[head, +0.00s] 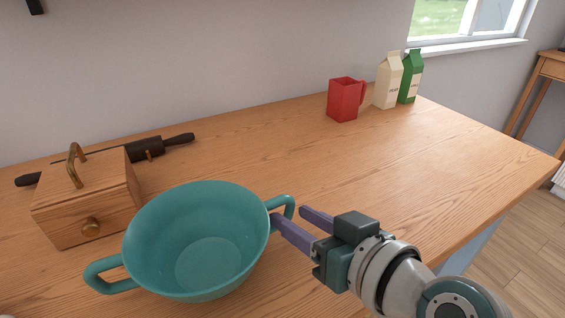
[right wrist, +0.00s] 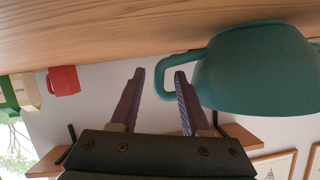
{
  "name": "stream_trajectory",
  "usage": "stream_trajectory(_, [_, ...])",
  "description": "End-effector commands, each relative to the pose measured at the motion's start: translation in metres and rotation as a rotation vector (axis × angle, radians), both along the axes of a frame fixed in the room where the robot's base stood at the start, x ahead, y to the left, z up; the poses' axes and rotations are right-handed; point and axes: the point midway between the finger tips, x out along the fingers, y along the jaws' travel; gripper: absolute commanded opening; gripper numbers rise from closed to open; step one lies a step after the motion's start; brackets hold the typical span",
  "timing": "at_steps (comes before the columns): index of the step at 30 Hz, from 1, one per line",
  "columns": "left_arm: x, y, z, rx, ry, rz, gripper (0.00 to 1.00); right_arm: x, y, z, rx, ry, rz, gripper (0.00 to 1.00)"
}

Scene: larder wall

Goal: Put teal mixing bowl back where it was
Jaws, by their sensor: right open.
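The teal mixing bowl (head: 205,240) stands upright and empty on the wooden table, with a loop handle on its left and right sides. My right gripper (head: 287,217) is open beside the bowl's right handle (head: 284,211). In the right wrist view the bowl (right wrist: 258,70) is at the right, and its handle (right wrist: 172,72) reaches near the fingertips of the gripper (right wrist: 158,75). One finger overlaps the handle in the picture; I cannot tell whether they touch. My left gripper is not in view.
A wooden box (head: 85,205) with a knob stands close left of the bowl, and a dark rolling pin (head: 150,147) lies behind it. A red mug (head: 344,101) and cream (head: 387,82) and green (head: 411,78) cartons stand at the back right. The table's middle is clear.

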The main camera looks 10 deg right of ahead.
Motion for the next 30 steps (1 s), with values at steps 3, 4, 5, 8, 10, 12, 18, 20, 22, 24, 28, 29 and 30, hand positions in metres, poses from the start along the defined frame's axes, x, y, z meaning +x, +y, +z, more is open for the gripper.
stream_trajectory(3, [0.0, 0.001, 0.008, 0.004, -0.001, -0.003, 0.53, -0.014, -0.006, 0.007, 0.0, 0.002, -0.001, 0.46])
stream_trajectory(4, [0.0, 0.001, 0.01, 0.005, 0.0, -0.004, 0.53, -0.019, -0.008, 0.01, -0.002, 0.002, 0.0, 0.46])
stream_trajectory(5, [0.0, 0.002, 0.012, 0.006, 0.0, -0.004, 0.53, -0.025, -0.011, 0.012, -0.003, 0.002, 0.0, 0.46])
stream_trajectory(8, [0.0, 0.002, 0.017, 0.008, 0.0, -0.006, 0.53, -0.046, -0.02, 0.019, -0.002, 0.003, 0.001, 0.46])
stream_trajectory(10, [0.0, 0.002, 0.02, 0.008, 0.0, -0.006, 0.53, -0.06, -0.025, 0.025, -0.002, 0.004, 0.002, 0.46])
stream_trajectory(12, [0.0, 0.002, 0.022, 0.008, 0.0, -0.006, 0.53, -0.072, -0.031, 0.029, -0.003, 0.002, 0.001, 0.46])
stream_trajectory(18, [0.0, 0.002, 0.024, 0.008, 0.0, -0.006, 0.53, -0.097, -0.042, 0.038, -0.001, 0.002, 0.0, 0.46])
stream_trajectory(20, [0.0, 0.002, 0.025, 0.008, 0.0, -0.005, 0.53, -0.101, -0.044, 0.04, 0.001, 0.001, 0.0, 0.46])
stream_trajectory(22, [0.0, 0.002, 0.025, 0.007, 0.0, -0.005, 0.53, -0.103, -0.045, 0.041, 0.001, 0.0, 0.0, 0.46])
stream_trajectory(24, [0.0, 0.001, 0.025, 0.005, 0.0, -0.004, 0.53, -0.104, -0.044, 0.042, 0.001, 0.002, 0.004, 0.46])
stream_trajectory(28, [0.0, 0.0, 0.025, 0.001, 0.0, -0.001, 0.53, -0.112, -0.029, 0.043, -0.017, 0.053, 0.067, 0.46])
stream_trajectory(29, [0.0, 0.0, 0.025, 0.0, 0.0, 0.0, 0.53, -0.115, -0.024, 0.044, -0.029, 0.076, 0.092, 0.46])
stream_trajectory(30, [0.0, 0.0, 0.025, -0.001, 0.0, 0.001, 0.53, -0.121, -0.018, 0.043, -0.051, 0.118, 0.127, 0.46])
